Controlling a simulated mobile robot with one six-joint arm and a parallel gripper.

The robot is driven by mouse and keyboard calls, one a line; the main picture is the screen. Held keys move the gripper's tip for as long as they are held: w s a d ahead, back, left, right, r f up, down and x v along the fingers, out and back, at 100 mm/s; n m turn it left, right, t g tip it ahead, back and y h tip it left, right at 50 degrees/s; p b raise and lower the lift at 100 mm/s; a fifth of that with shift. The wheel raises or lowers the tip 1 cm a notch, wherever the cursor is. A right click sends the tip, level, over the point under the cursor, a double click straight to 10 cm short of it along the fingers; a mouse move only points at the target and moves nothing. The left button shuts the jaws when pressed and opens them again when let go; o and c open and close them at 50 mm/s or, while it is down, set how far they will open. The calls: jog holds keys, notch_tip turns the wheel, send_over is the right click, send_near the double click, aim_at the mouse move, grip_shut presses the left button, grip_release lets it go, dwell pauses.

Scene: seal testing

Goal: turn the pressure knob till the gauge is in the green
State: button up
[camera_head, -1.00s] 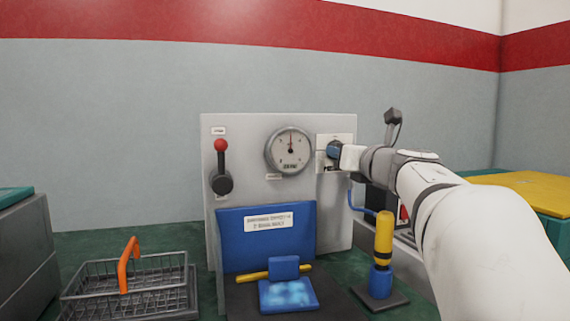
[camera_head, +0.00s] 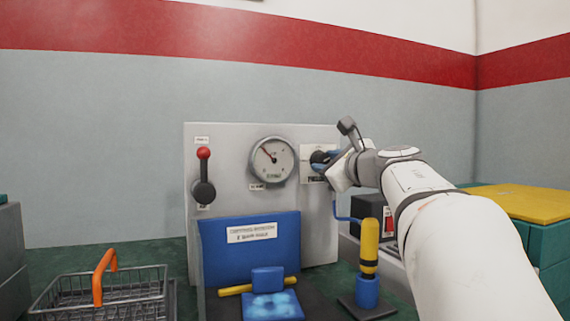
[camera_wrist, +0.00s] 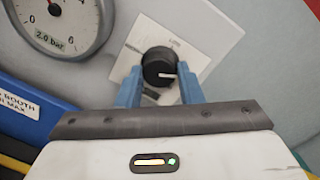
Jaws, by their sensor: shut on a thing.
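The black pressure knob (camera_wrist: 159,68) has a white pointer mark and sits on a white plate (camera_wrist: 128,55) on the grey panel. My gripper (camera_wrist: 160,90) has its blue fingers on either side of the knob, shut on it. In the head view, my gripper (camera_head: 326,163) is at the panel, tilted, and partly covers the knob (camera_head: 318,157). The round gauge (camera_head: 273,160) is left of the knob, its needle pointing up and left. In the wrist view the gauge (camera_wrist: 75,18) is cut off and its display reads 2.0 bar. I cannot make out a green band.
A lever with a red ball (camera_head: 204,153) is at the panel's left. Below are a blue board (camera_head: 225,260), a yellow and blue cylinder (camera_head: 370,245) and a dark box (camera_head: 370,207). A wire basket (camera_head: 50,290) with an orange handle stands at lower left.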

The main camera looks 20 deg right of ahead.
jog(key=shift+n, duration=0.3)
jog(key=o, duration=1)
jog(key=shift+c, duration=0.2)
jog(key=s+p, duration=0.1)
jog(key=s, duration=0.6)
jog(key=shift+s+d, duration=0.35)
jog(key=shift+s, duration=0.05)
